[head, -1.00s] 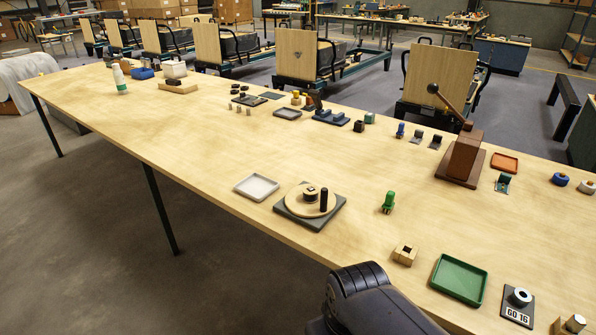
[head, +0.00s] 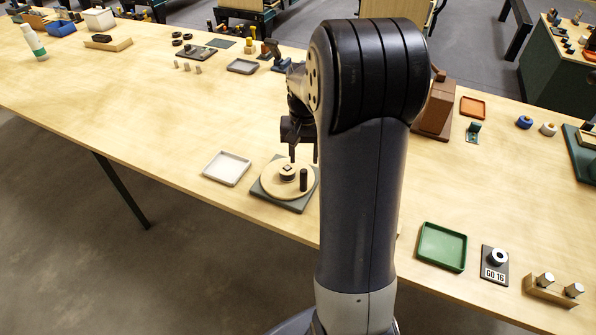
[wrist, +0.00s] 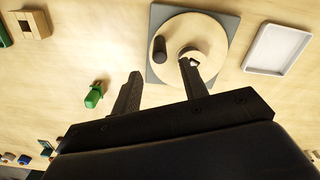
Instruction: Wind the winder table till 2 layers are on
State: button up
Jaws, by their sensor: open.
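The winder table is a round pale wooden disc (head: 273,180) on a dark grey square base (head: 290,204), near the bench's front edge. A light spool with a dark square top (head: 287,171) stands at its middle, and an upright dark peg (head: 304,180) stands off-centre on the disc. In the wrist view the disc (wrist: 205,28) and the dark peg (wrist: 159,50) show beyond my fingers. My gripper (head: 304,158) points down above the winder, open with nothing between its fingers (wrist: 163,85). One finger overlaps the spool in the wrist view; I cannot tell whether it touches. Layers on the spool cannot be made out.
An empty white tray (head: 227,168) lies left of the winder. A green tray (head: 442,247), a GO 16 block (head: 494,266) and a wooden holder (head: 550,290) lie to the right. A green piece (wrist: 94,96) stands near the winder. My arm hides part of the bench.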

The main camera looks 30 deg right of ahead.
aim_at(303, 182)
notch_tip(303, 182, down, 10)
jog(key=shift+f, duration=0.2)
dwell(0.3)
grip_shut()
dwell(0.4)
